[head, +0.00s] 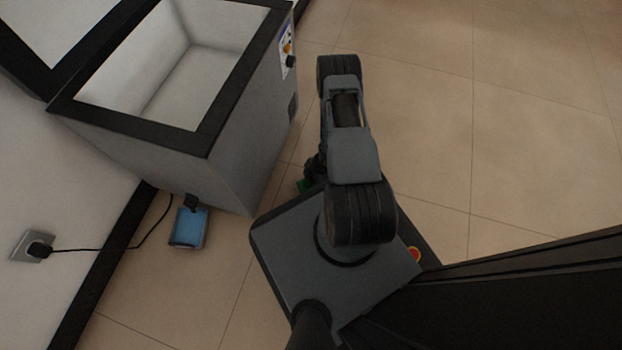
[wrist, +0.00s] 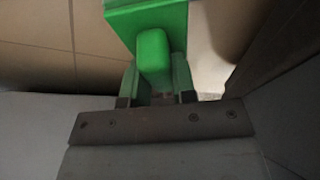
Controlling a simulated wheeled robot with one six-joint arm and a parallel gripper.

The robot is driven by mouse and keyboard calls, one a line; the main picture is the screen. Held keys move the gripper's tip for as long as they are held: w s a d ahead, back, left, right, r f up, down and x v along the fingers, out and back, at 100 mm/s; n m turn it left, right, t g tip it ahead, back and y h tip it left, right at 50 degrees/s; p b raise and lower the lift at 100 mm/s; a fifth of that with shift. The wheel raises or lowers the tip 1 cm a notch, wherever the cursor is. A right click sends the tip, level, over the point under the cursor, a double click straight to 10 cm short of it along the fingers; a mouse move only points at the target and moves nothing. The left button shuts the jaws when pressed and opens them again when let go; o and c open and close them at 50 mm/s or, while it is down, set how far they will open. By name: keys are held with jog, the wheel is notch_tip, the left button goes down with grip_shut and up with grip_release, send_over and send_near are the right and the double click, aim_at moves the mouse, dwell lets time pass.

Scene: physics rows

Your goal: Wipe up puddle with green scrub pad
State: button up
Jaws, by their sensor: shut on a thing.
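The green scrub pad (wrist: 154,52) shows large in the wrist view, a flat green block with a raised grip. My gripper (wrist: 157,88) is shut on the pad's grip, with a finger on each side. My arm and base hide most of the gripper there. I cannot make out a puddle clearly in either view.
An open grey chest freezer (head: 232,150) stands at upper left. A black cord (head: 100,249) runs to a wall outlet (head: 32,246). The tiled floor (head: 520,130) at right is clear.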

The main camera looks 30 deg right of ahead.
jog(key=shift+f, duration=1)
